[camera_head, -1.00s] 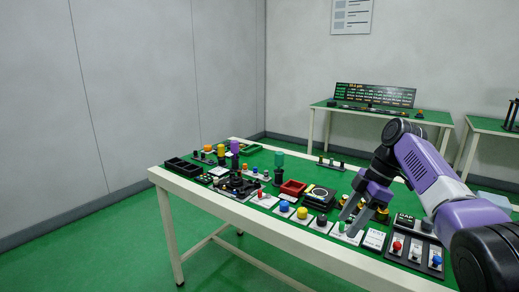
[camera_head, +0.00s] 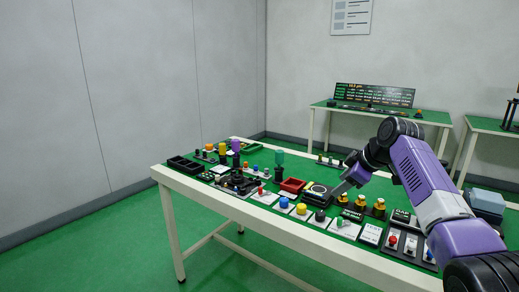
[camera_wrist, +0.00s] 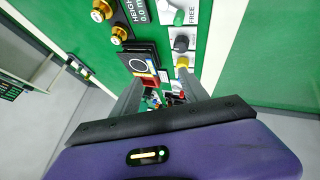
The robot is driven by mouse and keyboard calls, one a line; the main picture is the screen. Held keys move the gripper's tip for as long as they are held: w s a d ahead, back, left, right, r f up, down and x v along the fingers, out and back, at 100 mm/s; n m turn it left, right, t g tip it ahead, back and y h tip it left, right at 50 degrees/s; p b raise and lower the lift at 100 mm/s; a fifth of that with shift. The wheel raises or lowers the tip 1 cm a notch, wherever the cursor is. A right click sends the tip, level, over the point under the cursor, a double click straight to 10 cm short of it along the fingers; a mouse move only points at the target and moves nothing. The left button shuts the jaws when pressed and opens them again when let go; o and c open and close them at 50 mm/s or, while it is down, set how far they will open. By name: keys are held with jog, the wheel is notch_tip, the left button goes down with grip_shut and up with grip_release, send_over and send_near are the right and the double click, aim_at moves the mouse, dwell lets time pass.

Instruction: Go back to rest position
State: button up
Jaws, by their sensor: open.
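My gripper (camera_head: 340,190) is at the end of my purple and grey arm, over the right half of the green-topped table (camera_head: 328,240). It points to the left in the head view and holds nothing. In the wrist view its two grey fingers (camera_wrist: 160,88) stand apart, with the table and its devices beyond them. I cannot tell the exact height of the fingertips above the devices.
Close by are a black device with a round dial (camera_head: 316,193), several gold knobs (camera_head: 360,201) and a green-knob panel (camera_head: 341,222). A red tray (camera_head: 292,185) and black bins (camera_head: 184,165) lie farther left. A display (camera_head: 374,95) stands on the back table. Floor at left is clear.

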jog(key=a+f+m+t, duration=0.1)
jog(key=f+t, duration=0.1)
jog(key=a+f+m+t+p, duration=0.1)
jog(key=f+m+t, duration=0.1)
jog(key=f+m+t+p, duration=0.1)
jog(key=f+m+t, duration=0.1)
jog(key=f, duration=0.1)
jog(key=shift+s+a+h, duration=0.2)
jog(key=shift+a+h, duration=0.2)
jog(key=s+f+m, duration=0.1)
jog(key=s, duration=0.1)
jog(key=s+f+t, duration=0.1)
jog(key=s, duration=0.1)
jog(key=s+a+f+m+p, duration=0.1)
jog(key=s, duration=0.1)
jog(key=shift+f+m+t, duration=0.15)
jog(key=shift+m+t, duration=0.15)
jog(key=shift+t, duration=0.1)
jog(key=s+r+m+p, duration=0.1)
jog(key=s+r+p, duration=0.1)
jog(key=s, duration=1.8)
jog(key=s+r+m+h+p, duration=0.1)
jog(key=s+r+m+p, duration=0.1)
jog(key=s, duration=1.8)
jog(key=s+a+r+m+h+p, duration=0.1)
jog(key=s+p, duration=0.3)
jog(key=s, duration=1.6)
jog(key=shift+s+r, duration=0.4)
jog(key=shift+r, duration=0.05)
